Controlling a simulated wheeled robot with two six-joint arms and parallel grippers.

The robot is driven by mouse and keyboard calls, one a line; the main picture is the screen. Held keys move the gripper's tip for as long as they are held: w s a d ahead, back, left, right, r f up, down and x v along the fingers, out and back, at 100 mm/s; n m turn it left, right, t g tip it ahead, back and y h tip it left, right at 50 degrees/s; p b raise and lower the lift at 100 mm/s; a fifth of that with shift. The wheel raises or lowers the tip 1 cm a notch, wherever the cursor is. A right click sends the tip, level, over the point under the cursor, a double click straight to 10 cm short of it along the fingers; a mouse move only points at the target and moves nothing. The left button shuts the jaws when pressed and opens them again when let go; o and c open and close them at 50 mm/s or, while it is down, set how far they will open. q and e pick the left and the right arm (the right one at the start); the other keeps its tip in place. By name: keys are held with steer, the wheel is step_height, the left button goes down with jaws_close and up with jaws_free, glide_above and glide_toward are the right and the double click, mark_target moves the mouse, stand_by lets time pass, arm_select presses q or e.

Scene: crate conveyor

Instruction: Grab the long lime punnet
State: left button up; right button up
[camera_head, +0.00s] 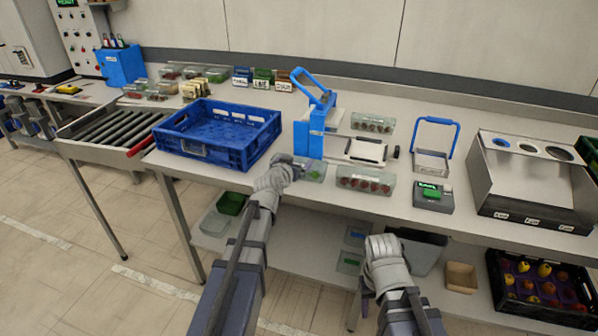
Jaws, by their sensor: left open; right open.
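A clear punnet with something green in it (316,173) lies at the table's front edge, right of the blue crate. My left gripper (293,163) is open at its left end and hides part of it; I cannot tell whether they touch. Its full length and contents are not clear. My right gripper (383,243) is open and empty, in front of the table and apart from everything on it. Two clear punnets with dark red contents lie further right, one near the front (366,180) and one behind (373,123).
An empty blue crate (262,141) stands left of my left gripper. A blue-framed device (316,136) and a scale (366,150) stand behind the green punnet. A labelled metal bin (530,180) is at right. More punnets (217,75) sit at back left.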

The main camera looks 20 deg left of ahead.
arm_select(q)
steer(key=shift+w+f, duration=0.2)
steer(key=shift+w, duration=0.4)
steer(key=shift+s, duration=0.1)
steer(key=shift+c, duration=0.4)
steer(key=c, duration=1.1)
